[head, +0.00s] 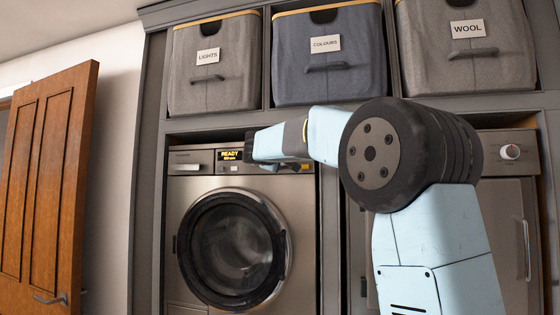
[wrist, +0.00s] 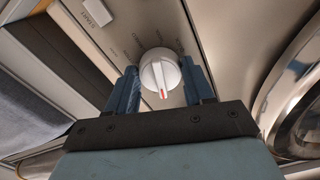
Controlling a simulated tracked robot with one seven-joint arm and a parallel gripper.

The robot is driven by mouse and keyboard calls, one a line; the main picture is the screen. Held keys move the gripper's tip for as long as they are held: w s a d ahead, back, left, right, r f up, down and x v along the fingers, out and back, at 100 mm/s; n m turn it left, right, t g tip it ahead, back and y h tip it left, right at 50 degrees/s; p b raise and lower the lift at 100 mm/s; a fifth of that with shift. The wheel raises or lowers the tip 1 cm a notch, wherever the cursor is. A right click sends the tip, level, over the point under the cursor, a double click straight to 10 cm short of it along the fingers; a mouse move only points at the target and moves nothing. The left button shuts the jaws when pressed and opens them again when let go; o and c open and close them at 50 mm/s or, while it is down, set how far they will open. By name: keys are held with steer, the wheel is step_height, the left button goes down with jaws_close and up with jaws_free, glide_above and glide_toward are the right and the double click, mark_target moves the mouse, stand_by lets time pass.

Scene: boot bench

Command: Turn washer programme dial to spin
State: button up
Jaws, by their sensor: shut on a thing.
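The washer programme dial (wrist: 160,75) is a round white knob with a raised grip bar and a red pointer mark. In the wrist view the mark is towards the bottom of the picture. Printed programme labels ring the dial, too small or hidden to read surely. My gripper (wrist: 161,88) has one blue finger on each side of the dial and is shut on it. In the head view the washer (head: 180,215) stands at centre left, its display (head: 233,155) lit with READY. My gripper reaches its control panel there, and my arm hides the dial.
A START button (wrist: 97,12) is near the dial in the wrist view. Fabric bins marked LIGHTS (head: 190,92), COLOURS (head: 300,88) and WOOL (head: 500,75) sit above. A second appliance with a knob (head: 510,152) stands right. A wooden door (head: 45,185) stands left.

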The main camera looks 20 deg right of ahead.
steer(key=shift+a+f+n, duration=0.15)
steer(key=shift+a+n, duration=0.05)
steer(key=shift+n, duration=0.5)
steer(key=o, duration=0.8)
steer(key=shift+w, duration=0.1)
steer(key=shift+o, duration=1.1)
steer(key=shift+s, duration=0.2)
steer(key=v, duration=1.3)
steer(key=shift+s+a, duration=0.15)
steer(key=shift+s, duration=0.05)
